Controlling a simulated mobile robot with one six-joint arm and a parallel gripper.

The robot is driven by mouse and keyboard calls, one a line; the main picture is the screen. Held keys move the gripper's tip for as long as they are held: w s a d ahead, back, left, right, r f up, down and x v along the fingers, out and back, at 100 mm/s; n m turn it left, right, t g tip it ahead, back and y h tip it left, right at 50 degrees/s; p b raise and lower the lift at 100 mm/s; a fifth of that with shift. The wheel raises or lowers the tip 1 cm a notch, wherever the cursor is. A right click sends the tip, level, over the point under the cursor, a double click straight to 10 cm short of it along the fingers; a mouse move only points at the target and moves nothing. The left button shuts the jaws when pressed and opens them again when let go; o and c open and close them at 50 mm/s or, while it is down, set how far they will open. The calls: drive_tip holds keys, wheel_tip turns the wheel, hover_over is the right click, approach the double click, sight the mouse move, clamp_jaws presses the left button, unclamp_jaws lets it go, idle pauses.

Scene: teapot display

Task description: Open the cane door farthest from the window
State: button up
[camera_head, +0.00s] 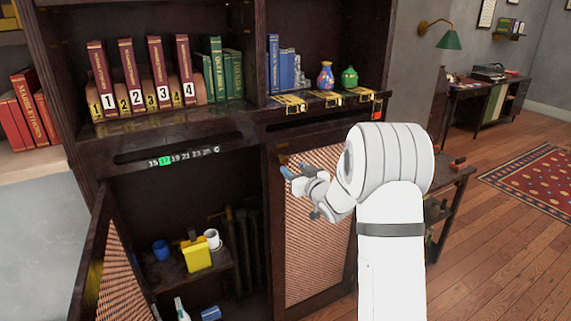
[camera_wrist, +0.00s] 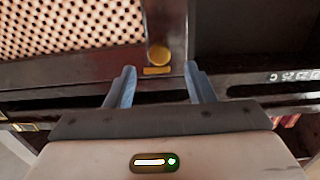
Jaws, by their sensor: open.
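The cabinet has two cane doors. The right cane door (camera_head: 318,235) is closed, and its cane panel also shows at the upper left in the wrist view (camera_wrist: 65,25). The left cane door (camera_head: 118,270) stands swung open. A round brass knob (camera_wrist: 158,56) with a small brass plate sits on the closed door's dark frame. My gripper (camera_head: 287,171) is at that door's upper left corner. In the wrist view my gripper (camera_wrist: 160,78) is open and empty, with the knob just beyond and between its fingertips. Contact is not visible. No window is in view.
The open compartment holds a yellow canister (camera_head: 197,254), a white mug (camera_head: 212,239) and a blue cup (camera_head: 161,250). A number strip (camera_head: 183,157) runs above it. Books and vases stand on the shelves above.

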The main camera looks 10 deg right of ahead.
sight(285, 161)
drive_tip(key=shift+p+x, duration=0.3)
drive_tip(key=shift+x, duration=1.95)
drive_tip(key=shift+c, duration=0.3)
